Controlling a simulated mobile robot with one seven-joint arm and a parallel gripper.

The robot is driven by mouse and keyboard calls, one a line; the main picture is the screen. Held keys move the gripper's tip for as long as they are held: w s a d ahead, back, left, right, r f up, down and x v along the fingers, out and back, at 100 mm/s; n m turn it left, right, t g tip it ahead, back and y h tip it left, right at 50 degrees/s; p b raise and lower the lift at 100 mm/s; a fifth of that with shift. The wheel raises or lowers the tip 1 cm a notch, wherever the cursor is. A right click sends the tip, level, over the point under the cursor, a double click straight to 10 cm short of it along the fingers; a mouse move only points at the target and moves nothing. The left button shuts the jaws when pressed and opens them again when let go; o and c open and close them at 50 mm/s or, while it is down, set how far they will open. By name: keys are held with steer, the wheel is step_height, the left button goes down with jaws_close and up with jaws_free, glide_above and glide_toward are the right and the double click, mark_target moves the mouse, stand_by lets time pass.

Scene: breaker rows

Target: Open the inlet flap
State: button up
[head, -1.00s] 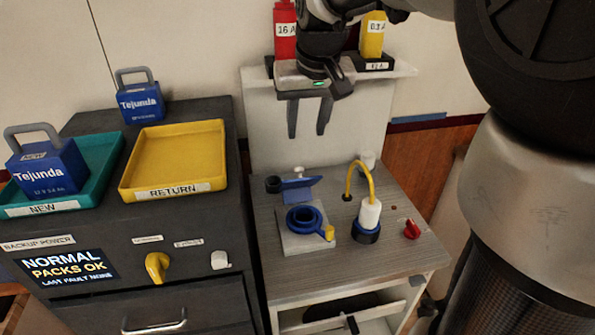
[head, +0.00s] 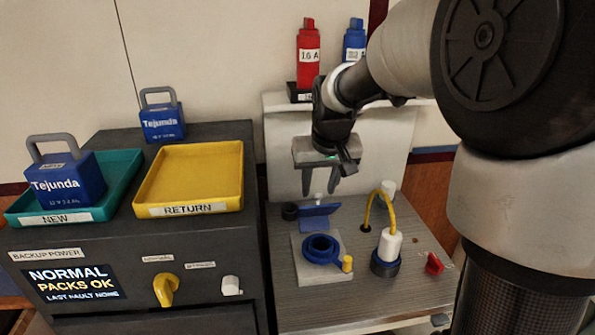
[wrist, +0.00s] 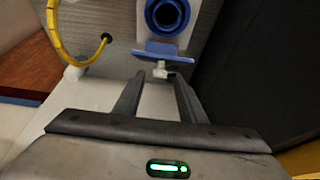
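The blue inlet ring (head: 321,249) sits on a pale square plate on the grey bench; its dark opening is uncovered. The blue inlet flap (head: 316,217) stands raised behind the ring, with a small white knob (head: 319,198) at its back edge. In the wrist view the ring (wrist: 166,14) is at the top and the flap (wrist: 166,50) below it. My gripper (head: 321,192) points down, close above and behind the flap, its fingers apart with nothing held. In the wrist view the knob (wrist: 161,69) appears between the fingertips (wrist: 157,75); I cannot tell whether they touch it.
A white plug (head: 390,245) with a yellow cable stands right of the ring, and a red knob (head: 433,264) lies beyond. A yellow peg (head: 347,264) is at the plate's right edge. Red (head: 308,58) and blue (head: 354,42) breakers stand on the ledge behind. A yellow tray (head: 230,158) is left.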

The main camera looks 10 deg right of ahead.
steer(key=shift+x, duration=1.15)
jaws_close()
steer(key=shift+w+r, duration=0.1)
